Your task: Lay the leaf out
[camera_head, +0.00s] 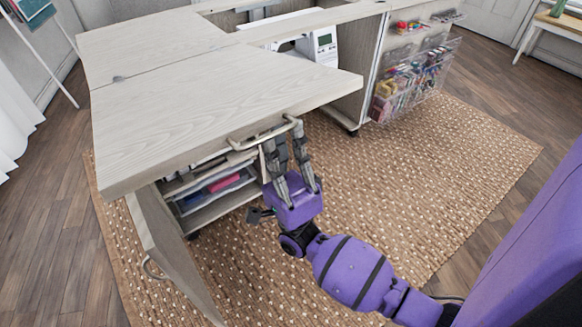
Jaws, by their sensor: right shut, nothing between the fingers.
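The leaf (200,112) is a pale wood-grain panel at the front of the sewing cabinet. It lies about level and meets the back left top panel (150,42) along a seam. A pale bar handle (244,143) sits at its front edge. My right gripper (286,145) is at the right end of this handle, with its fingers pointing up at the leaf's edge. It is shut with nothing held. The fingers overlap the handle in the picture, and I cannot tell whether they touch it. My left gripper is not in view.
Below the leaf are shelves with trays (215,187) and an open cabinet door (165,240). A white sewing machine (322,47) stands in the cabinet's opening. Clear bins of supplies (412,80) hang on the right door. The woven rug (450,150) is clear to the right.

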